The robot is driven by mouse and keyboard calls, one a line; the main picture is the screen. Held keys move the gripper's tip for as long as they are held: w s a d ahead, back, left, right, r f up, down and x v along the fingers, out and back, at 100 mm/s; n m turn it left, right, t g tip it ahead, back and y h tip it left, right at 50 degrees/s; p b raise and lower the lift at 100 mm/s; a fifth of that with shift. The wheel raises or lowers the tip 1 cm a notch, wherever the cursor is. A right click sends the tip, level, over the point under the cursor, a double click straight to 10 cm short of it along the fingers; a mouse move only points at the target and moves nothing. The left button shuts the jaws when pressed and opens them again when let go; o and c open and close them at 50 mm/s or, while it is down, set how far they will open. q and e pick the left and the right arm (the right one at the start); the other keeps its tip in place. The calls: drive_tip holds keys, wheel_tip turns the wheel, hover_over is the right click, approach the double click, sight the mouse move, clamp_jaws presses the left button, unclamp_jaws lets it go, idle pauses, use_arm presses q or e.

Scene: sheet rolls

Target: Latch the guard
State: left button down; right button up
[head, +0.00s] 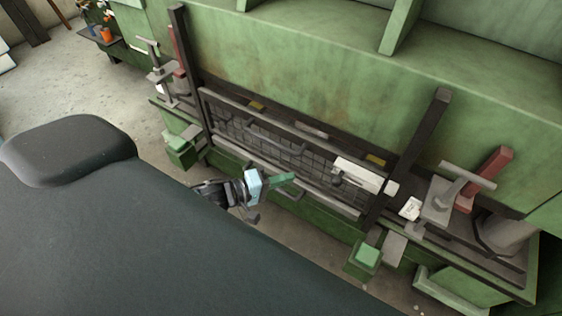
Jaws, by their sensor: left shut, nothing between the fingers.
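The guard (262,146) is a dark mesh panel in a grey frame, standing across the front of the green machine between two dark upright posts. It looks lowered between the posts. A pale latch plate (357,174) sits at the right end of the guard, with a small light block (391,187) beside it at the right post. Whether the two are engaged cannot be told. My left gripper (258,188) is shut and empty, in front of the guard's lower middle and left of the latch plate. My right gripper is out of view.
Red-handled clamps stand at the left (178,50) and right (484,178) ends of the machine. Green pedals or blocks stick out low at left (180,150) and right (366,256). A grey cylinder (504,232) lies at the far right. Concrete floor is open at upper left.

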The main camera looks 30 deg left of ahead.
use_arm(q)
drive_tip(key=w+d+f, duration=0.1)
drive_tip(key=w+d, duration=0.4)
drive_tip(key=d, duration=0.2)
drive_tip(key=shift+w+d+f, duration=0.25)
drive_tip(key=shift+w+f, duration=0.1)
drive_tip(key=shift+w, duration=0.05)
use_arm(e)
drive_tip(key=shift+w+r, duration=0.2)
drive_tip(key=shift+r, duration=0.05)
use_arm(q)
drive_tip(key=d, duration=0.4)
drive_tip(key=shift+s+d+p, duration=0.1)
drive_tip(key=shift+d+p, duration=0.2)
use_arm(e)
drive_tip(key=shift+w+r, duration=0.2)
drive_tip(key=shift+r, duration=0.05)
use_arm(q)
drive_tip(key=shift+r, duration=0.1)
